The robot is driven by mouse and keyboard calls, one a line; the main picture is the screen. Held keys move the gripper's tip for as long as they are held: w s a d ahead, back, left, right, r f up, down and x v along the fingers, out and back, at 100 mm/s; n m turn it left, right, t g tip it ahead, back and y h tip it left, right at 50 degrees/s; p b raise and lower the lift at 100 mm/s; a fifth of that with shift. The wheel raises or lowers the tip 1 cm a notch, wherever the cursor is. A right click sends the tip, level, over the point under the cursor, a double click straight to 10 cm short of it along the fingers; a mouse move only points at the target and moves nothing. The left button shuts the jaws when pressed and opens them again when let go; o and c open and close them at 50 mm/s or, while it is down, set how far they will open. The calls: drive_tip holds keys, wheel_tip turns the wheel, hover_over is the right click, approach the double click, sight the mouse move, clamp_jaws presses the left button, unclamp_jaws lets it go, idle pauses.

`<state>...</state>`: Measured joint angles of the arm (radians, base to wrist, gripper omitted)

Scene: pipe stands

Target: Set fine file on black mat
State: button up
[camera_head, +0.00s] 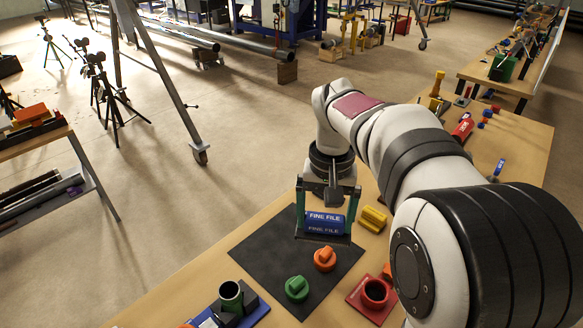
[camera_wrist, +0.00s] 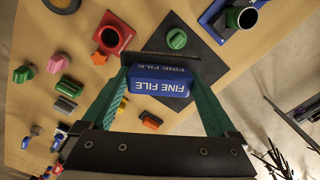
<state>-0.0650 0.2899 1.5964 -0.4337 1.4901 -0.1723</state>
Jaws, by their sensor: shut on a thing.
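My gripper (camera_head: 325,222) is shut on the fine file, a blue block with white FINE FILE lettering (camera_head: 324,219). In the wrist view the file (camera_wrist: 160,84) sits between my two green fingers (camera_wrist: 162,90). The black mat (camera_head: 262,248) lies on the wooden table below and left of the gripper. The file is over or near the mat's far right part; I cannot tell its height or whether it touches. The mat also shows in the wrist view (camera_wrist: 193,22), partly hidden by the file and gripper.
An orange knob (camera_head: 325,259) and a green knob (camera_head: 297,289) rest on the mat. A red base with a pipe socket (camera_head: 358,297) stands to the right, a blue base with a green pipe (camera_head: 258,312) to the left. A yellow block (camera_head: 373,219) lies right of the gripper.

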drive_tip(key=w+a+f+m, duration=0.7)
drive_tip(key=w+a+f, duration=0.25)
drive_tip(key=f, duration=1.35)
drive_tip(key=shift+s+a+f, duration=0.15)
drive_tip(key=shift+s+a, duration=0.05)
drive_tip(key=shift+a, duration=0.2)
drive_tip(key=shift+f, duration=0.15)
drive_tip(key=o, duration=1.5)
wheel_tip(320, 180, up, 7)
